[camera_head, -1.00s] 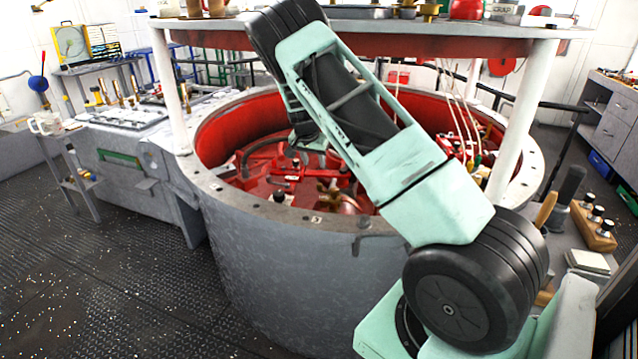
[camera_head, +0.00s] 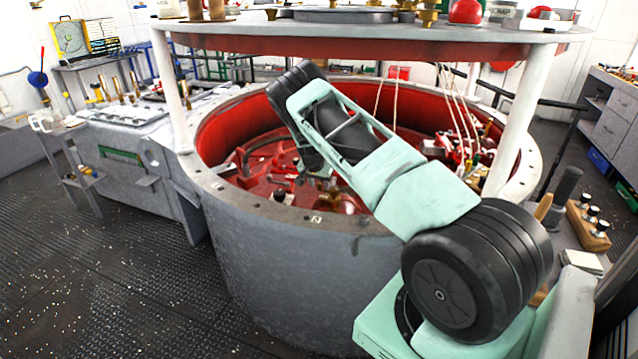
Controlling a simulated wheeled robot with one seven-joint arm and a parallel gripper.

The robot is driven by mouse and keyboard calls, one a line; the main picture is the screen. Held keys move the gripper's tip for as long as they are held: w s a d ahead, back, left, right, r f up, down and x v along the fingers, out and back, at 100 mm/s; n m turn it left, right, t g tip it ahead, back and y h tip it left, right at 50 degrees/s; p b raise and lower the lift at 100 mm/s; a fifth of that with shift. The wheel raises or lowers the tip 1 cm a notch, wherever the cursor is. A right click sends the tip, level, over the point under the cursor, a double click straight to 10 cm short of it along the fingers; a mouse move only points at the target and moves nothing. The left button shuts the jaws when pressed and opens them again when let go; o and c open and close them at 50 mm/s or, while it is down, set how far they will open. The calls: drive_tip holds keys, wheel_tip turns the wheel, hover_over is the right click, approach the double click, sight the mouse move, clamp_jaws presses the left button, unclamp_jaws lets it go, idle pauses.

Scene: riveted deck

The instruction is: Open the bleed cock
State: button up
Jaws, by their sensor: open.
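My arm reaches over the rim of a big round grey drum (camera_head: 290,265) with a red inside. A small brass fitting (camera_head: 338,191) shows on the red machinery, just below the end of my arm. I cannot tell for sure whether it is the bleed cock, nor whether anything touches it. More brass and red fittings (camera_head: 466,150) stand at the drum's right side, with pale cords hanging above them.
A round grey top (camera_head: 250,30) on white posts (camera_head: 517,120) stands over the drum, close above my arm. A grey bench (camera_head: 140,165) adjoins at the left. Wooden blocks with black knobs (camera_head: 590,222) sit at the right. The floor at front left is clear.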

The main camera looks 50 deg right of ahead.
clamp_jaws()
drive_tip(key=shift+f, duration=0.1)
